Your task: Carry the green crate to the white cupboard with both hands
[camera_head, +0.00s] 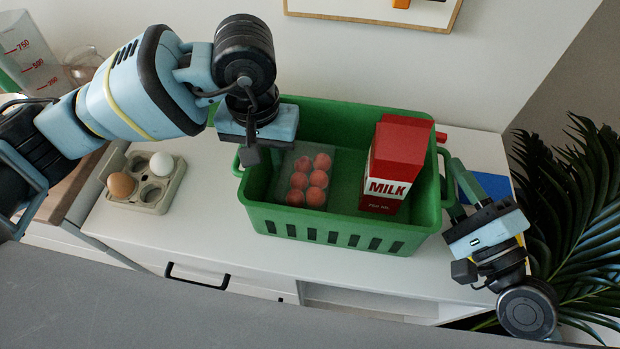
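The green crate (338,229) is over the white top of a low cupboard (215,226); I cannot tell whether its base touches the top. It holds a red and white milk carton (392,168) and a clear tray of several red round items (311,180). My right gripper (461,192) is at the crate's right end, beside the handle there. Its finger opening does not show clearly.
A pale egg tray (151,196) with a brown egg (121,185) and a white egg (161,164) stands left of the crate. A blue item (492,184) lies at the right. A leafy plant (575,210) stands beyond the right edge. A measuring jug (28,55) is at the far left.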

